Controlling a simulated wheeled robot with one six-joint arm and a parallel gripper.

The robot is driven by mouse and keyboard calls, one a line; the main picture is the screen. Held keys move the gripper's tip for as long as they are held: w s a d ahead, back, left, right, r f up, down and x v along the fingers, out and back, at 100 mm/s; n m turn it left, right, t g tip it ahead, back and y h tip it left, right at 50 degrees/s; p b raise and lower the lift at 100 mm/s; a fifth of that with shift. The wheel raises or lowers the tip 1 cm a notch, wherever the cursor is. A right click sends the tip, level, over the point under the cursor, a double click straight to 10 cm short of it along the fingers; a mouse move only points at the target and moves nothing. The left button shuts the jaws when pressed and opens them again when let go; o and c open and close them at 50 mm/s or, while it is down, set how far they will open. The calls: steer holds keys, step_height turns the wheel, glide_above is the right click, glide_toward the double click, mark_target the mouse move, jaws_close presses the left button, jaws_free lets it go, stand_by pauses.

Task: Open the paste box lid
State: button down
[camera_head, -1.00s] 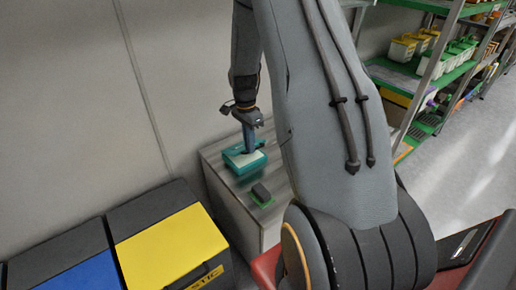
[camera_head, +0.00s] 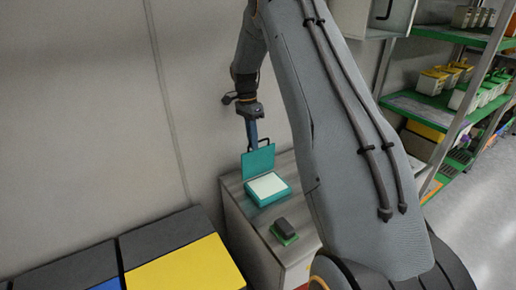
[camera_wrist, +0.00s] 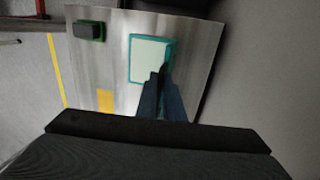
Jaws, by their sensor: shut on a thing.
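The teal paste box (camera_head: 280,193) sits on a grey cabinet top, with a pale flat surface inside. Its teal lid (camera_head: 259,165) stands raised, near upright, along the back side. A dark handle shows at the lid's upper edge. My gripper (camera_head: 252,146) points down at that edge and is shut on the lid; whether it grips the handle or the edge itself is hard to see. In the wrist view, the box (camera_wrist: 134,72) shows its teal rim and pale inside, with my gripper's dark fingers (camera_wrist: 163,75) covering its lower right part.
A black block on a green base (camera_head: 284,229) lies on the cabinet (camera_head: 240,207) in front of the box. Bins with yellow (camera_head: 185,268) and blue lids stand at lower left. A wall is close behind; shelves (camera_head: 440,110) stand at right.

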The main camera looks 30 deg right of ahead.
steer(key=shift+w+a+f+b, duration=0.15)
steer(key=shift+w+f+b, duration=0.15)
steer(key=shift+w, duration=0.4)
steer(key=shift+w+a+f+b, duration=0.1)
steer(key=shift+w+f+b, duration=0.2)
steer(key=shift+w, duration=0.4)
steer(key=shift+d, duration=0.1)
steer(key=c, duration=1.9)
jaws_free()
steer(key=shift+d, duration=0.1)
steer(key=shift+w+r, duration=0.1)
steer(key=shift+r, duration=0.1)
step_height(320, 180, up, 10)
steer(key=b, duration=0.1)
